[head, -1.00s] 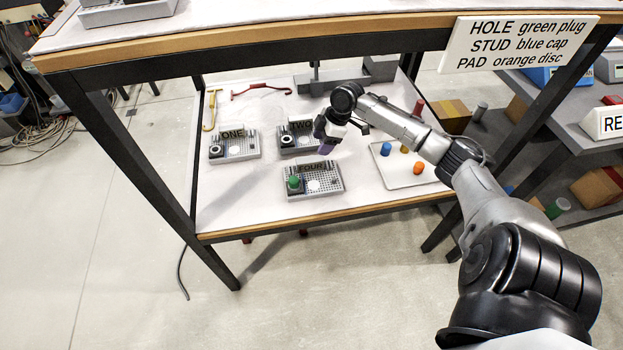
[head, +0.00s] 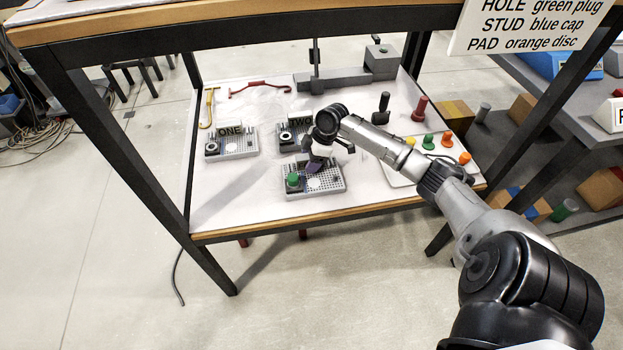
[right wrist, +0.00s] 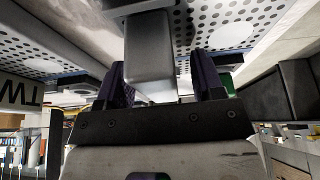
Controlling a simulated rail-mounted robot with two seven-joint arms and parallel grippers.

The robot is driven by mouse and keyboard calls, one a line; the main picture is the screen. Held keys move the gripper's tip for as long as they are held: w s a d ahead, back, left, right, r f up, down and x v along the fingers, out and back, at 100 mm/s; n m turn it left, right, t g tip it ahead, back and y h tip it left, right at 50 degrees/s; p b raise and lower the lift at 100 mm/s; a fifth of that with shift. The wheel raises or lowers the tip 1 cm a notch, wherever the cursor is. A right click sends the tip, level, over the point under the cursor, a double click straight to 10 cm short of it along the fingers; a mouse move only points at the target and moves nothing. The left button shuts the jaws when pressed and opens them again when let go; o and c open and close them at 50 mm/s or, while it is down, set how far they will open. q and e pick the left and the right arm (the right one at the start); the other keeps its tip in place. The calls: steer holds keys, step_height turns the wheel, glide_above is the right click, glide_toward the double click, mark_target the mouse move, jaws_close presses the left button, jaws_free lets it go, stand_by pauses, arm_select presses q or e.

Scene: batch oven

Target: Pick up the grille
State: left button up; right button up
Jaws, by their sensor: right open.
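Three grey perforated blocks, which look like the grilles, lie on the white lower shelf. The one labelled ONE (head: 240,146) is at the left and TWO (head: 285,140) is behind the middle. The front one (head: 329,188) carries a green plug and a white round pad. My right gripper (head: 316,166) is over the back part of the front block and covers its label. In the right wrist view its purple fingers (right wrist: 165,82) are open on either side of a grey upright block (right wrist: 147,55); I cannot tell whether they touch it. My left gripper is not in view.
A white tray (head: 402,178) with green, orange and yellow pieces stands at the right. Yellow (head: 210,108) and red (head: 260,87) hooked tools lie at the back left. A grey fixture (head: 335,80) stands behind. The upper shelf edge (head: 250,24) overhangs the front.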

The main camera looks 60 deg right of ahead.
steer(key=shift+w+a+f, duration=0.1)
steer(key=shift+f, duration=0.25)
steer(key=shift+r, duration=0.1)
jaws_close()
stand_by(0.4)
